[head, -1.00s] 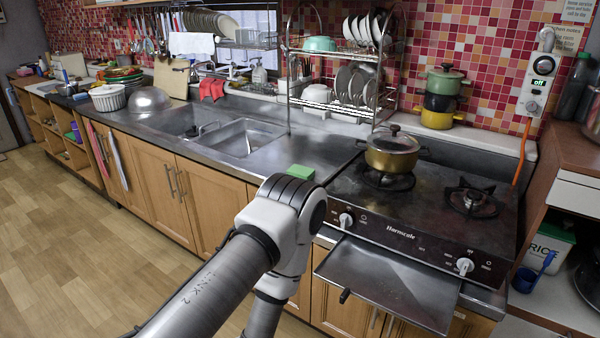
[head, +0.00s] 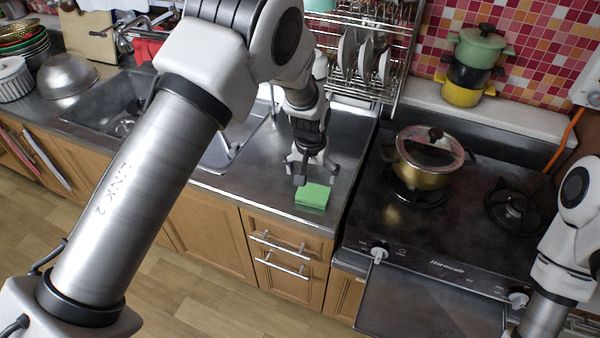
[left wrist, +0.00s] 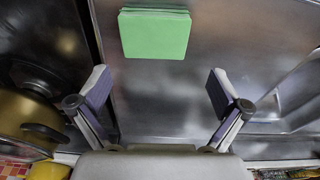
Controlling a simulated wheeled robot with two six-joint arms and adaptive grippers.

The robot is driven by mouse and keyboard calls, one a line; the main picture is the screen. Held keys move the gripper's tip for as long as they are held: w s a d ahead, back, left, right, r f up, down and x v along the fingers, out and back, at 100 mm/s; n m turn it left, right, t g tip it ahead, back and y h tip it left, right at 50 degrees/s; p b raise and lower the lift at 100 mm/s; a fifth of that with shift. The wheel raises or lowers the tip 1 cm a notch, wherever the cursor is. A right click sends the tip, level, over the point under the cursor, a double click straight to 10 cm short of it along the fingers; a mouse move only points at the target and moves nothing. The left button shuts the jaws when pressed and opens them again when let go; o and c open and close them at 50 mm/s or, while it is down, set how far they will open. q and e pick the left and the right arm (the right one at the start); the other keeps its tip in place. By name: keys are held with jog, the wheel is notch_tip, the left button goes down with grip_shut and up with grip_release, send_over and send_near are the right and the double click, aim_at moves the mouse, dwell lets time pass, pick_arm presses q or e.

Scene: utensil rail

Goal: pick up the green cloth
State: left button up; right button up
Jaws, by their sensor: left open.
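The green cloth (head: 313,195) is a small folded block lying flat on the steel counter, near its front edge and left of the stove. My left gripper (head: 309,174) is just behind it in the head view, pointing down. In the left wrist view the cloth (left wrist: 155,34) lies beyond the fingertips, roughly centred between them. The left gripper (left wrist: 158,88) is open and empty, its two fingers wide apart and not touching the cloth. My right arm shows at the right edge of the head view; its gripper is out of view.
The stove (head: 440,220) stands right of the cloth with a gold pot (head: 425,170) on it. The dish rack (head: 365,55) stands behind the gripper. The sink (head: 228,148) lies to the left. Bare steel counter surrounds the cloth.

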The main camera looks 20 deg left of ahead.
aim_at(313, 193)
pick_arm(q)
jog(key=shift+s+d+f+p, duration=0.5)
jog(key=shift+d+f, duration=0.2)
jog(key=shift+d, duration=0.05)
jog(key=f, duration=0.1)
jog(key=f+p, duration=0.1)
jog(key=f, duration=0.1)
jog(key=w+a+f, duration=0.1)
jog(key=f, duration=0.1)
jog(key=shift+f, duration=0.25)
jog(key=shift+s+d+r, duration=0.2)
jog(key=shift+c, duration=0.7)
jog(key=shift+d+r, duration=0.1)
jog(key=c, duration=0.6)
jog(key=shift+c, duration=0.4)
pick_arm(e)
jog(key=r, duration=0.2)
jog(key=shift+s+d+r, duration=0.3)
jog(key=shift+s+d, duration=0.05)
jog(key=shift+d, duration=0.05)
pick_arm(q)
jog(key=shift+p, duration=0.3)
